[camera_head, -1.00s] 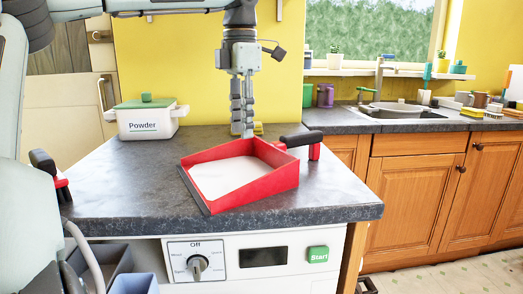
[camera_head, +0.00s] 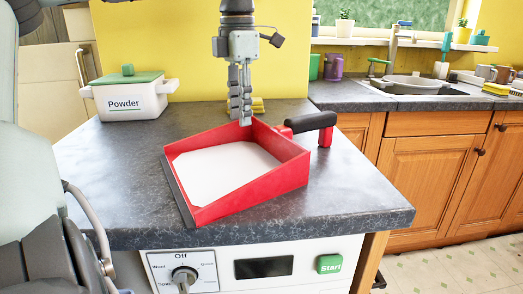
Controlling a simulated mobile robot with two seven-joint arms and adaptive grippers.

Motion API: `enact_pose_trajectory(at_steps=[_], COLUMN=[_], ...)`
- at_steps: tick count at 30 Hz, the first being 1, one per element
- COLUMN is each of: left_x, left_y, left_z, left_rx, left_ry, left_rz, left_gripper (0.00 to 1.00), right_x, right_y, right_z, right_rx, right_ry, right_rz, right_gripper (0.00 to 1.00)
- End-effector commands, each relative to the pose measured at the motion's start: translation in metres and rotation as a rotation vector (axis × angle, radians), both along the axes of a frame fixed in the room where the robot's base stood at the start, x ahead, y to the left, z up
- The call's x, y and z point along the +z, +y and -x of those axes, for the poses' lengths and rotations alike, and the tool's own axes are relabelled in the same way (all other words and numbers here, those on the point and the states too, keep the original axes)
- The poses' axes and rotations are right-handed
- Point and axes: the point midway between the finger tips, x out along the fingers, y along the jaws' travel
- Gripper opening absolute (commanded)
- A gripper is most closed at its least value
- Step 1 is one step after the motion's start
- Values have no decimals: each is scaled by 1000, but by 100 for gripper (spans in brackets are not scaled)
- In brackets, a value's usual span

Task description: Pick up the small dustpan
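The small dustpan (camera_head: 262,188) is red with a whitish inside and a black and red handle (camera_head: 312,122) at its back right. It lies on the dark worktop (camera_head: 110,160), its open edge towards the front left. My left gripper (camera_head: 240,122) hangs fingers down at the dustpan's back edge, left of the handle. Its fingertips overlap the back rim in this view; I cannot tell whether they touch it. The fingers are seen close together, and their opening is not clear. My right gripper is not in view.
A white powder box (camera_head: 123,103) with a green lid stands at the back left. A small yellow object (camera_head: 258,105) is behind my gripper. The white appliance (camera_head: 215,262) is below the worktop. The sink (camera_head: 418,88) is at the right. Worktop right of the dustpan is clear.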

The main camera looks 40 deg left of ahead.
Motion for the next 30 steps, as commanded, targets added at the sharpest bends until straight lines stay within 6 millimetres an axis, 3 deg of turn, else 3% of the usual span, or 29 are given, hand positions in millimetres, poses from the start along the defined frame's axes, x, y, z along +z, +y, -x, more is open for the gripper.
enact_pose_trajectory(at_steps=[6, 14, 22, 30], left_x=[-29, -33, -33, -32], left_y=[1, 1, 1, 1], left_z=[4, 4, 4, 3], left_rx=[-1, 0, 0, 0], left_ry=[0, -1, 0, -1], left_rz=[1, 1, 1, 0], left_gripper=[31, 31, 0, 0], right_x=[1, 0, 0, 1], right_y=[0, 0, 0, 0], right_z=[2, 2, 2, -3], right_rx=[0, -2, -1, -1], right_ry=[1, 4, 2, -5], right_rz=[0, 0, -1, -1], right_gripper=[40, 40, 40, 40])
